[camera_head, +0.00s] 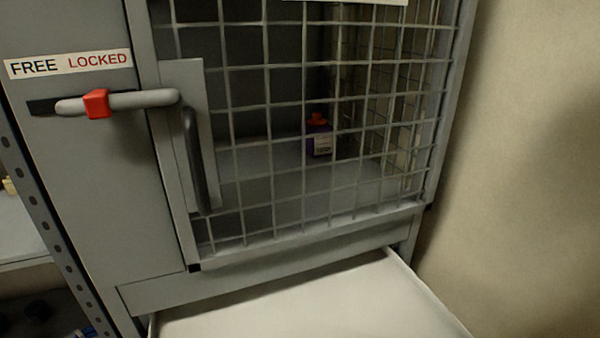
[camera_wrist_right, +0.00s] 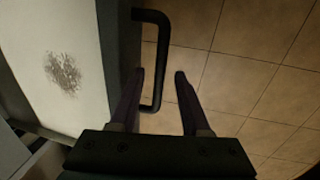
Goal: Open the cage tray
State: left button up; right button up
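The pale tray (camera_head: 310,305) sticks out from under the cage at the bottom of the head view; its front end is out of frame. In the right wrist view a pale surface with a grey smudge, apparently the tray (camera_wrist_right: 35,60), lies at the left. A dark bar handle (camera_wrist_right: 161,50) stands off the dark panel beside it. My right gripper (camera_wrist_right: 158,82) is open, with the handle's bar appearing between its two fingers. Whether the fingers touch it I cannot tell. My left gripper is in neither view.
The cage's mesh door (camera_head: 290,190) is shut, with a dark door handle (camera_head: 196,160). A latch bar with a red knob (camera_head: 97,104) sits under the FREE/LOCKED label (camera_head: 68,64). A purple bottle (camera_head: 319,140) stands inside. A wall (camera_head: 530,170) is close on the right.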

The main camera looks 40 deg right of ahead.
notch_tip(320, 180, up, 10)
jog(key=s+p, duration=0.1)
jog(key=p, duration=0.5)
jog(key=shift+s+a, duration=0.15)
jog(key=shift+s, duration=0.25)
jog(key=shift+f, duration=0.1)
jog(key=w+a+r+m+t+y+p, duration=0.1)
jog(key=w+a+r+m+p, duration=0.2)
jog(key=r+p, duration=0.8)
jog(key=a+r+m+y+p, duration=0.1)
jog(key=a+r+m+p, duration=0.35)
jog(key=r, duration=1.05)
jog(key=d+r+m+h+p, duration=0.1)
jog(key=d+r+m+p, duration=0.25)
jog(key=r+p, duration=0.65)
jog(key=d+r+m+p, duration=0.2)
jog(key=d+r+p, duration=0.2)
jog(key=r+p, duration=0.6)
notch_tip(320, 180, up, 38)
jog(key=s+d+p, duration=0.1)
jog(key=p, duration=3.2)
jog(key=shift+f+p, duration=0.15)
jog(key=shift+p, duration=0.2)
